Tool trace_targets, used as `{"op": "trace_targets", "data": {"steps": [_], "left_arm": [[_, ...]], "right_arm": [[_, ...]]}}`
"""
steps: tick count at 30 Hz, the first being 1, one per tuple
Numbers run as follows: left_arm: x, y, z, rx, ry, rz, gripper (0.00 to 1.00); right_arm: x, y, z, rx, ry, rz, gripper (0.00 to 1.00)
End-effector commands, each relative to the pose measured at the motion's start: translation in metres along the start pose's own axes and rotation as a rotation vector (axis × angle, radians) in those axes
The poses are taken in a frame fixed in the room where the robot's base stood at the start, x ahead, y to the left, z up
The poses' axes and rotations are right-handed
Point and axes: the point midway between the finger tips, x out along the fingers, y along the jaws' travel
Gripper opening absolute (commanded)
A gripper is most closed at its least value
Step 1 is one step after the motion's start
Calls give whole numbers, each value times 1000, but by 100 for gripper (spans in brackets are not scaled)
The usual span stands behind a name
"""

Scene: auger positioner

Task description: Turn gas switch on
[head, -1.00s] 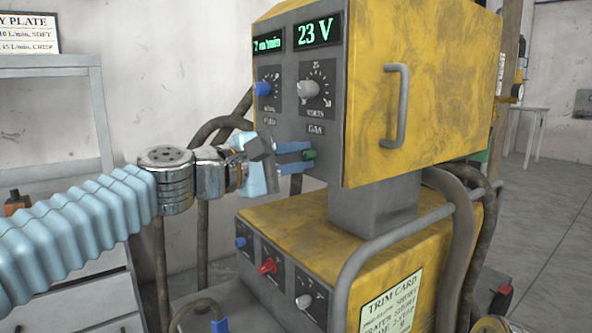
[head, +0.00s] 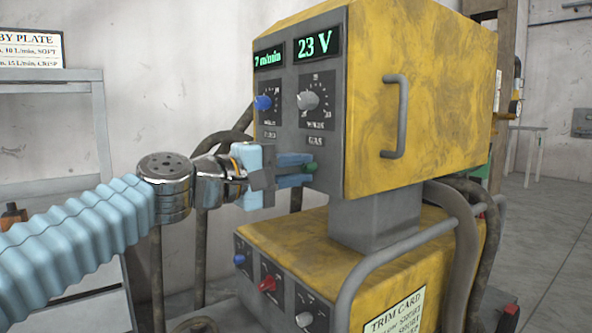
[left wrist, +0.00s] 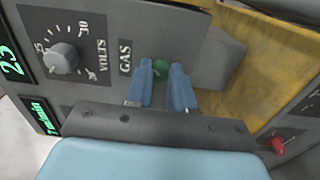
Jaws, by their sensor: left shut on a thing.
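The gas switch (head: 311,168) is a small green knob under the GAS label on the grey front panel of the yellow welding unit (head: 420,95). In the left wrist view the green gas switch (left wrist: 160,67) sits between my two blue fingertips. My left gripper (head: 304,170) reaches in from the left and is shut on the switch. In the left wrist view my left gripper (left wrist: 166,80) hides part of the switch's sides. My right gripper is out of view.
A blue knob (head: 263,103) and a grey volts knob (head: 308,100) sit just above. The lower yellow box carries a red knob (head: 267,284). A grey tube rail (head: 390,245) curves in front. A grey shelf (head: 100,130) stands at left.

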Motion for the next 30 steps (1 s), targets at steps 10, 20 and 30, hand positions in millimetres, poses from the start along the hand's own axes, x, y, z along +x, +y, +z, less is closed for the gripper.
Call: {"op": "trace_targets", "data": {"steps": [10, 20, 30], "left_arm": [[0, -1, 0, -1, -2, -2, 47], [-9, -1, -1, -1, 1, 0, 47], [-87, -2, 0, 0, 3, 1, 47]], "right_arm": [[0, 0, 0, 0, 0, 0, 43], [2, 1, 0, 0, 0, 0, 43], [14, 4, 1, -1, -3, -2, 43]]}}
